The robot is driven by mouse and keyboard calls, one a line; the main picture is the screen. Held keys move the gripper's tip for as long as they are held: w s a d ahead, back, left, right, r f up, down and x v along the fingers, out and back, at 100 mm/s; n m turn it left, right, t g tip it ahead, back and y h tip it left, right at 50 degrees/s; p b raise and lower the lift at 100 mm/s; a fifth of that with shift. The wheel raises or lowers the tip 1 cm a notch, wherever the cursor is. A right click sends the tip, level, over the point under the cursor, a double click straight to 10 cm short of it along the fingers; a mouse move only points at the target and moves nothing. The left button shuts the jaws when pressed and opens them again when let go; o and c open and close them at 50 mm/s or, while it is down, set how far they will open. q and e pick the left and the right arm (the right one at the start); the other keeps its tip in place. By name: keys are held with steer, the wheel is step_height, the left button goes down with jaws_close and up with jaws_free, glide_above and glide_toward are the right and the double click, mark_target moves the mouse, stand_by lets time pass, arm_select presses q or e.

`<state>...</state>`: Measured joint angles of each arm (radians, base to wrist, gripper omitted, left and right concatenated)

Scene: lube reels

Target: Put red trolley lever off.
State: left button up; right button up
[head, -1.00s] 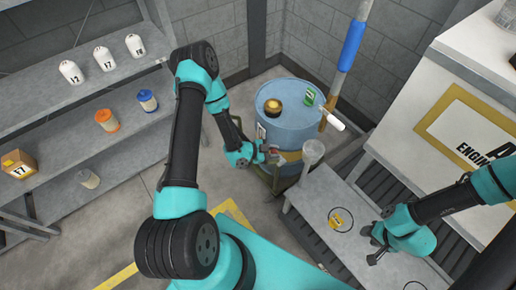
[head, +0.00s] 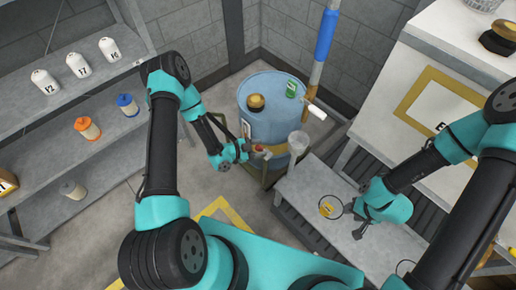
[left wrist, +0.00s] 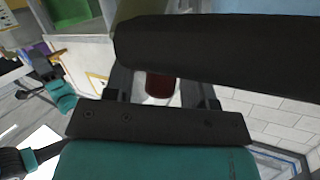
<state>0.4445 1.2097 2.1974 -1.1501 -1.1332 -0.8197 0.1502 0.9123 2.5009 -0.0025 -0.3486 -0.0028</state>
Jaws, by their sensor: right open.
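A small red part (head: 259,149), which looks like the red lever, shows at the front of the blue drum (head: 270,118), close to my left gripper (head: 255,153). In the left wrist view a dark red rounded piece (left wrist: 159,85) lies between the fingers of my left gripper (left wrist: 161,92), with a gap visible on each side. These fingers look apart; contact with the red piece cannot be told. My right gripper (head: 361,229) is open and empty above the grey bench, beside a black ring with a yellow tag (head: 327,208).
A clear cup (head: 299,143) stands at the bench (head: 300,204) edge, right of my left gripper. A green-labelled can (head: 291,90) and a brown-gold cap (head: 256,102) are on the drum. A shelf (head: 105,155) with bottles and reels stands left.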

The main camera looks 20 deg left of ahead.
arm_select(q)
steer(key=shift+o, duration=0.2)
steer(key=v, duration=1.7)
steer(key=shift+a, duration=0.2)
steer(key=w+d+f+n+g+y, duration=0.2)
steer(key=d+n+y, duration=0.2)
steer(key=n, duration=0.2)
steer(key=s+d+r+n+g+y, duration=0.2)
steer(key=s+d+n+g+y, duration=0.2)
steer(key=s+n, duration=0.5)
steer(key=shift+d+r+n+g, duration=0.25)
steer(key=shift+d+n+g, duration=0.15)
steer(key=shift+d+g, duration=0.75)
steer(key=shift+c, duration=0.4)
